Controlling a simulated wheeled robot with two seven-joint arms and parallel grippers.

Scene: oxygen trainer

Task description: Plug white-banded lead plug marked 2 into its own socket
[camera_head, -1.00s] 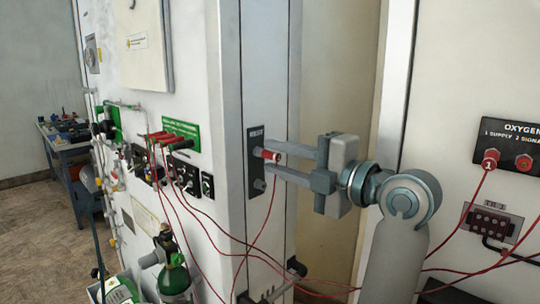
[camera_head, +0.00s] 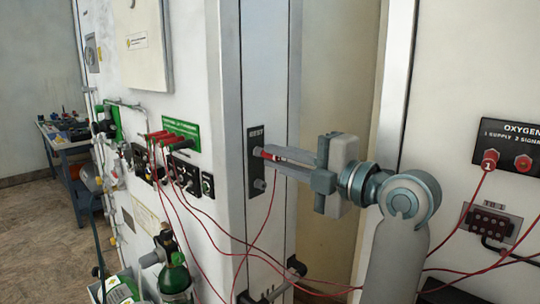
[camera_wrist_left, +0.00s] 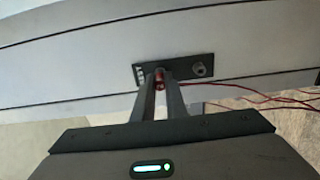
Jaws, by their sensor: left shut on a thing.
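My left gripper (camera_head: 268,154) is shut on a red lead plug (camera_wrist_left: 159,79), which sits at the upper hole of a dark rest plate (camera_head: 258,187) on the cabinet's narrow face. The fingers hide most of the plug, so its band and number cannot be read. A red lead hangs down from it. The oxygen panel (camera_head: 507,134) at the right has a plug marked 1 (camera_head: 489,159) on its left side. The red socket 2 (camera_head: 523,162) beside it holds no lead. My right gripper is not in view.
Red leads (camera_head: 470,275) trail low across the cabinet front and the right wall. Other red plugs (camera_head: 163,137) and a green cylinder (camera_head: 175,277) are at the left.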

